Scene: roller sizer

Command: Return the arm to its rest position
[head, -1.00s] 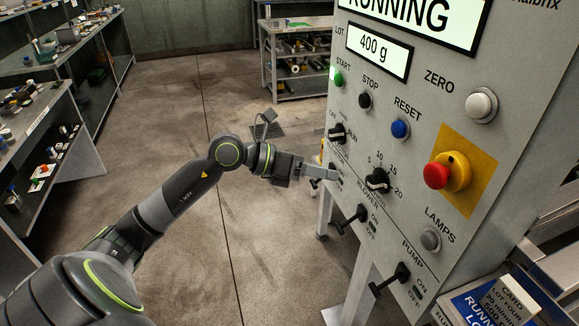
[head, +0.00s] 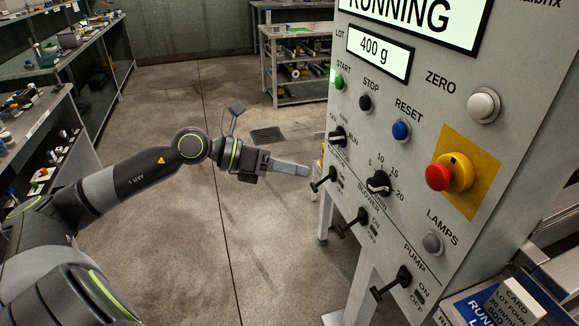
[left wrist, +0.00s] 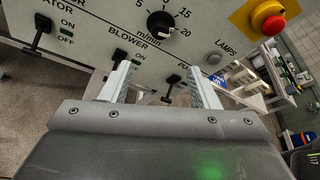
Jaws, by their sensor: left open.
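My left gripper (head: 290,168) reaches in from the left in the head view and stops in free air to the left of the grey control panel (head: 455,150). It touches nothing and holds nothing. In the left wrist view its two fingers (left wrist: 160,85) stand apart, with the panel's lower part beyond them. The panel display (head: 415,18) reads RUNNING, and the smaller one (head: 378,53) reads 400 g. My right gripper is not in view.
The panel carries a red emergency knob (head: 440,177), a speed dial (head: 378,183) and black levers, including the pump lever (head: 397,280). Shelves with small items (head: 45,125) line the left side. A workbench (head: 298,65) stands at the back. The floor between is clear.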

